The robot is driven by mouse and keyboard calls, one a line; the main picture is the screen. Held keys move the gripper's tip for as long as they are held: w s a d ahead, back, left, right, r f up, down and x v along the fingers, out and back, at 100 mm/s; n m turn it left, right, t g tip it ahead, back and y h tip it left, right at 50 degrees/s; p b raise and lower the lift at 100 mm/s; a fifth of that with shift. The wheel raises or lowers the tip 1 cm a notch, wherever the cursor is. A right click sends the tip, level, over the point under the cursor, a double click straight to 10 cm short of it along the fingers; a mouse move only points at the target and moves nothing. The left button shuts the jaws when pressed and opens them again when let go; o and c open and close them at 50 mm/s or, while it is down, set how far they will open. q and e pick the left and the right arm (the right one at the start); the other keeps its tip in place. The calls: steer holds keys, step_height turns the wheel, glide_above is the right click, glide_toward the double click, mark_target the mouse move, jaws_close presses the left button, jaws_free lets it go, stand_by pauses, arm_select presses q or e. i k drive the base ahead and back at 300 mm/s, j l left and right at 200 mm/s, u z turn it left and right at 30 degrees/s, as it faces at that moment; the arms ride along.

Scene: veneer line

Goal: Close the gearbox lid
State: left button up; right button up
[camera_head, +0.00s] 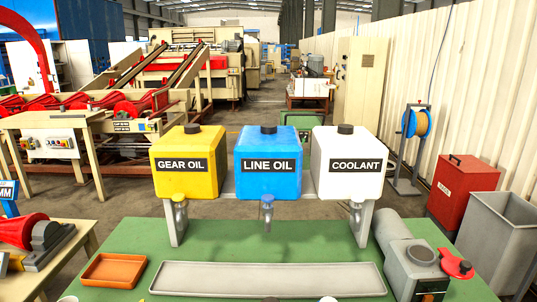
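A grey gearbox (408,270) with a cylindrical motor part stands at the right end of the green bench. A round dark opening (424,254) shows on its top. A red round lid (456,265) sits just right of the opening, beside it and not over it. It appears swung out to the side; how it is attached is too small to tell. Neither of my grippers can be made out in the head view. Small pale rounded shapes at the bottom edge are cut off, and I cannot tell what they are.
Yellow gear oil (188,165), blue line oil (268,165) and white coolant (348,165) tanks stand on a rack behind. A long grey tray (270,268) and an orange tray (112,270) lie on the green bench (225,240). A grey bin (498,240) stands right of the gearbox.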

mark_target(456, 267)
steer(key=z, duration=1.25)
steer(key=j, duration=0.15)
